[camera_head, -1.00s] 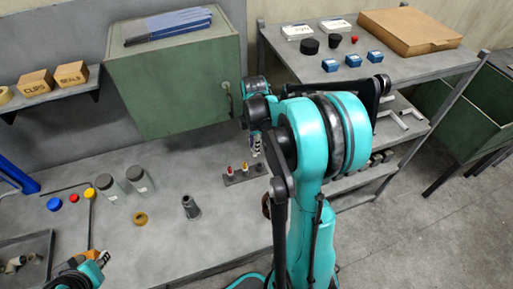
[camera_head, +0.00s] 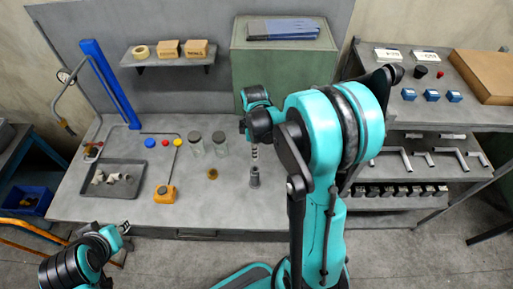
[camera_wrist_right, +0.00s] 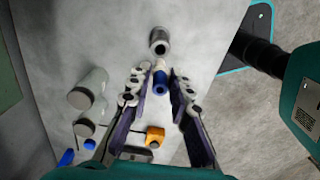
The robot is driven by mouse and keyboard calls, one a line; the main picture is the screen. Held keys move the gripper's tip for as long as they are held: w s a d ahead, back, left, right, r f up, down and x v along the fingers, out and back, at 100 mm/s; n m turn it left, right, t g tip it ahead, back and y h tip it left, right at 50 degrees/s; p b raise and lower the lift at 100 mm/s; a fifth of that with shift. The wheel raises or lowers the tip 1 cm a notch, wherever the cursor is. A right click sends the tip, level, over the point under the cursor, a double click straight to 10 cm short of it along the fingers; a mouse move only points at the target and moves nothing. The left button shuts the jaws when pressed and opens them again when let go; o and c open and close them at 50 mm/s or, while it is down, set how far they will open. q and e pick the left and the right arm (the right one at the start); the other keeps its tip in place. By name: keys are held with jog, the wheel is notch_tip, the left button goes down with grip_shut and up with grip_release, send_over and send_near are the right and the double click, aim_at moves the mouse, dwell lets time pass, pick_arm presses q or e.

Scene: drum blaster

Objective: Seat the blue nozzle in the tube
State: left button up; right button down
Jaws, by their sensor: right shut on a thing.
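The blue nozzle (camera_wrist_right: 160,87) shows between the fingers of my right gripper (camera_wrist_right: 157,93) in the right wrist view, and the gripper is shut on it. The tube (camera_wrist_right: 159,42) is a dark grey cylinder with an open round mouth, a little beyond the nozzle in that view. In the head view the tube (camera_head: 255,179) stands upright on the bench, with my right gripper (camera_head: 254,153) just above it. The nozzle cannot be made out there. I cannot tell whether nozzle and tube touch. My left gripper (camera_head: 123,229) is at the bench's front left, its jaws unclear.
A brass ring (camera_head: 213,174) and two glass jars (camera_head: 220,146) are left of the tube. A yellow block (camera_head: 164,194) and a grey tray (camera_head: 125,165) stand farther left. A green cabinet (camera_head: 285,62) is behind. My right arm hides the bench to the right.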

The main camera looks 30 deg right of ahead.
jog(key=shift+f+b, duration=2.2)
jog(key=shift+f, duration=0.8)
jog(key=shift+f+b, duration=0.15)
jog(key=shift+b, duration=0.2)
jog(key=shift+f+b, duration=0.35)
jog(key=shift+f+b, duration=0.3)
jog(key=shift+f+b, duration=0.35)
jog(key=shift+f+b, duration=0.6)
jog(key=shift+f, duration=0.05)
